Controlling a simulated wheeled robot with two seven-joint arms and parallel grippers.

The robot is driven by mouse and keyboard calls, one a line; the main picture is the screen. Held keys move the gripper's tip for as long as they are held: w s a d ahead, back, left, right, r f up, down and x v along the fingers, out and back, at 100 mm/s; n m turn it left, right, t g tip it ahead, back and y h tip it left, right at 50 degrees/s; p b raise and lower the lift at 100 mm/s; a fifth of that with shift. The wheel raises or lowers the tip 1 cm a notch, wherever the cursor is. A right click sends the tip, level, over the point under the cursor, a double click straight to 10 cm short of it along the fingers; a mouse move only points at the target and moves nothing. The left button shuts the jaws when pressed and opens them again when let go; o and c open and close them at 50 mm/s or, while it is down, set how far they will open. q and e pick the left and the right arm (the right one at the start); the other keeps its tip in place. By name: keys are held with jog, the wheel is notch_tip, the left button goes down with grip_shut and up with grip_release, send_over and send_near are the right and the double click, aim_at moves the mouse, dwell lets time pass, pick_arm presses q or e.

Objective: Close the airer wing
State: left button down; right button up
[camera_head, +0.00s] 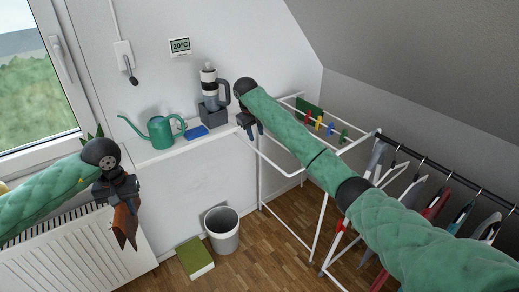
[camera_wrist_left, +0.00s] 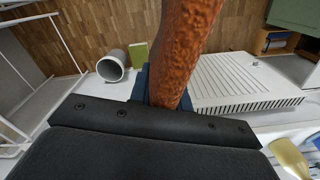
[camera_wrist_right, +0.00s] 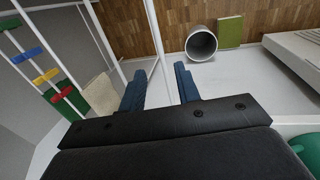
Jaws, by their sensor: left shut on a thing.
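The white airer (camera_head: 326,215) stands right of centre by the wall, with pegs on its upper rails. A white bar loop, which looks like its wing (camera_head: 279,168), extends left toward the shelf; my right arm hides part of the airer. My right gripper (camera_head: 250,133) is at that left end. In the right wrist view, its blue fingers (camera_wrist_right: 160,88) are apart, with a white airer bar (camera_wrist_right: 157,45) passing between or beyond them; contact cannot be told. My left gripper (camera_head: 121,205) is shut on a rough rust-brown piece (camera_wrist_left: 188,45), hanging by the radiator.
A narrow white shelf (camera_head: 160,153) holds a green watering can (camera_head: 161,131), a blue item (camera_head: 196,132) and a bottle in a grey holder (camera_head: 213,113). A bin (camera_head: 222,231) and green box (camera_head: 195,258) stand on the floor. Clothes (camera_head: 438,203) hang at right.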

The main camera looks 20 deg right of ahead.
aim_at(260, 154)
jog(key=shift+p+x, duration=1.5)
jog(key=shift+x, duration=3.35)
grip_shut()
jog(key=shift+d, duration=0.1)
